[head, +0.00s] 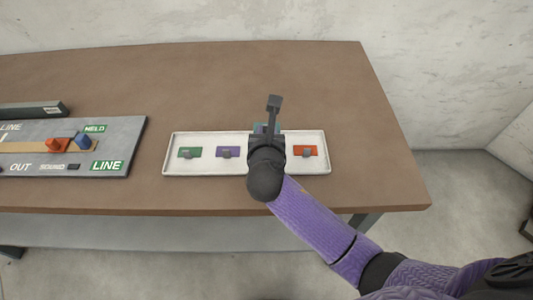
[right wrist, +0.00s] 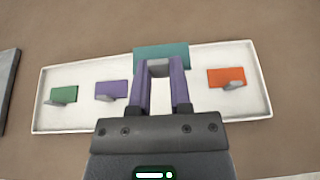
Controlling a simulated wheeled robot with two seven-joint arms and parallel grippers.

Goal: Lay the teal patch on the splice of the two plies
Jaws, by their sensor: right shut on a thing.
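The teal patch (right wrist: 178,54) is in the right wrist view, at the tips of my right gripper (right wrist: 160,72). The gripper is shut on the grey tab of the patch, over the white tray (right wrist: 52,118). In the head view my right gripper (head: 266,132) hides most of the teal patch (head: 258,128). I cannot tell whether the patch touches the tray. At the left of the head view, a tan strip (head: 20,147) lies on a grey board; I cannot make out a splice in it. My left gripper is not in view.
The tray also holds a green patch (head: 190,152), a purple patch (head: 228,152) and an orange patch (head: 304,151), each with a grey tab. The grey board (head: 120,150) carries a red block (head: 58,145) and a blue block (head: 84,141). The brown table (head: 230,80) is clear behind the tray.

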